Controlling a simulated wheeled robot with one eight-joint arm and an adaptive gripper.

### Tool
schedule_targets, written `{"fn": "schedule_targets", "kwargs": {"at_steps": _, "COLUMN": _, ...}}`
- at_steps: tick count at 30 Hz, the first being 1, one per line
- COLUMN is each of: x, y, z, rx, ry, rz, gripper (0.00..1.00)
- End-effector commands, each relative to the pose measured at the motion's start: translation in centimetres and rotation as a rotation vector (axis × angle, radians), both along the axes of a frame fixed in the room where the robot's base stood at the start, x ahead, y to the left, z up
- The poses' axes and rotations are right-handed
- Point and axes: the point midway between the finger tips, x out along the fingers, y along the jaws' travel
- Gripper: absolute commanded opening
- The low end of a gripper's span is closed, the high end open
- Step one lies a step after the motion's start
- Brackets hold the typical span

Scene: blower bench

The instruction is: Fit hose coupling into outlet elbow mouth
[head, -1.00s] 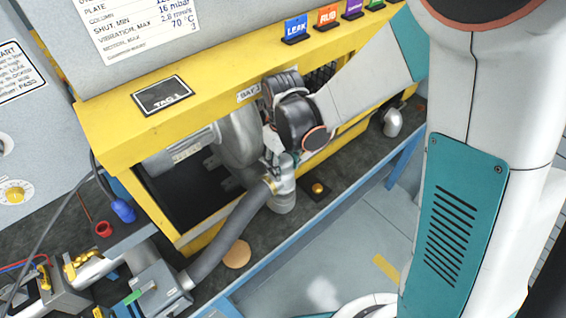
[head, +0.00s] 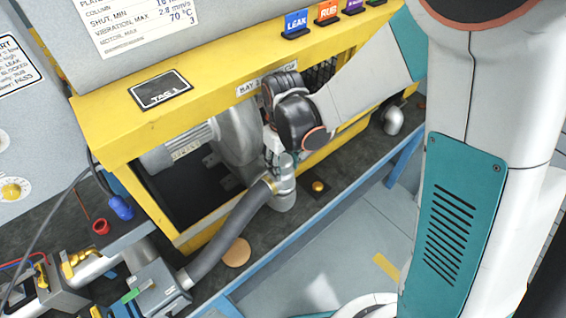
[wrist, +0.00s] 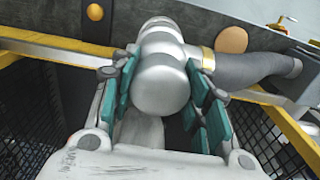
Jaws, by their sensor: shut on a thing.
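The silver hose coupling (head: 285,182) is at the front of the blower (head: 240,140), with a brass band (head: 269,184) where the dark grey hose (head: 232,232) joins it. In the wrist view the rounded coupling (wrist: 162,78) fills the space between the teal finger pads of my gripper (wrist: 165,95), which is shut on it. The hose (wrist: 250,68) runs off to the right there. In the head view my gripper (head: 283,155) is above the coupling and partly hidden by my black wrist. I cannot make out the outlet elbow's mouth or whether the coupling is in it.
The yellow frame (head: 120,130) and its lower rail stand close around the blower. A grey elbow-shaped piece (head: 393,120) stands on the bench at right. A brass knob (head: 318,187) and a tan disc (head: 237,252) are near the blue front edge (head: 330,212). Grey equipment (head: 155,285) is at lower left.

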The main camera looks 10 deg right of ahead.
Motion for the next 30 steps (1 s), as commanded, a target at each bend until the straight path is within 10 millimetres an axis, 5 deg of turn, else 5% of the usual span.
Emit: {"fn": "schedule_targets", "kwargs": {"at_steps": 30, "x": 0.0, "y": 0.0, "z": -1.3, "rx": 0.000, "ry": 0.000, "rz": 0.000, "gripper": 0.10}}
